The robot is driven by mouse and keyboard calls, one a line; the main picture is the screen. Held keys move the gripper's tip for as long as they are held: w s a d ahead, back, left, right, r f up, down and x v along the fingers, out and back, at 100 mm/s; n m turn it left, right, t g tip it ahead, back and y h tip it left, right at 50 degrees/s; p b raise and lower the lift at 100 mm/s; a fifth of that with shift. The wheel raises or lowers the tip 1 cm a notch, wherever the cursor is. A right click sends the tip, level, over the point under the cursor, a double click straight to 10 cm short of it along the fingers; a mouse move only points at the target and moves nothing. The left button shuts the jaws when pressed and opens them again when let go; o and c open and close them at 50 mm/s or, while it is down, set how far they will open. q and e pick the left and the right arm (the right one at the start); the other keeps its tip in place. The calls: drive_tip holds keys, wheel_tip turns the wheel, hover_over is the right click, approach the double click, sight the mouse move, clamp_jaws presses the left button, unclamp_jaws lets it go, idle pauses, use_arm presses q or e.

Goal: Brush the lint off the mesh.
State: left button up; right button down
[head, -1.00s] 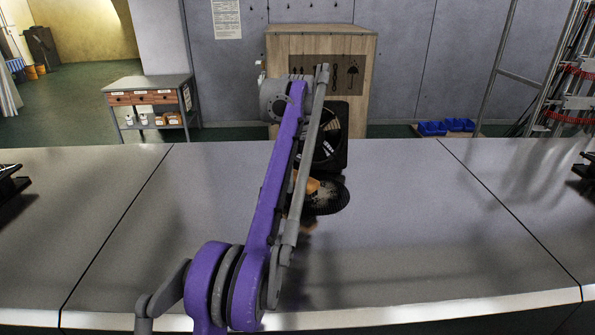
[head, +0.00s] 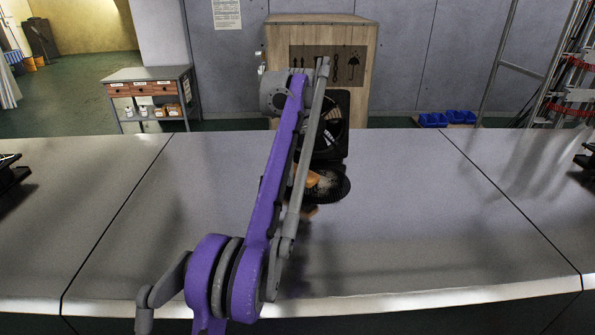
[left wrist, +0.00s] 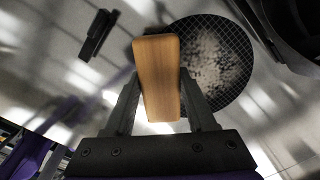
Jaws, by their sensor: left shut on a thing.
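The round black mesh (head: 341,192) lies on the table, partly behind my purple arm. It also shows in the left wrist view (left wrist: 238,45), with a pale grey lint patch (left wrist: 207,62) over its middle and left part. My left gripper (left wrist: 160,100) is shut on the wooden brush (left wrist: 157,70), whose far end overlaps the mesh's left edge in that view. The brush also shows in the head view (head: 325,181), beside the arm and over the mesh. Its bristles are hidden, so I cannot tell if they touch the mesh. My right gripper is in neither view.
A black fan-like unit (head: 335,125) stands just behind the mesh. A small dark bar (left wrist: 97,35) lies on the table in the left wrist view. The table (head: 450,220) is clear to the right. A wooden crate (head: 350,85) stands beyond it.

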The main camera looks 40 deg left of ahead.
use_arm(q)
drive_tip(key=shift+f+b, duration=0.35)
drive_tip(key=shift+f, duration=0.6)
drive_tip(key=shift+d+r, duration=0.1)
drive_tip(key=shift+d, duration=0.05)
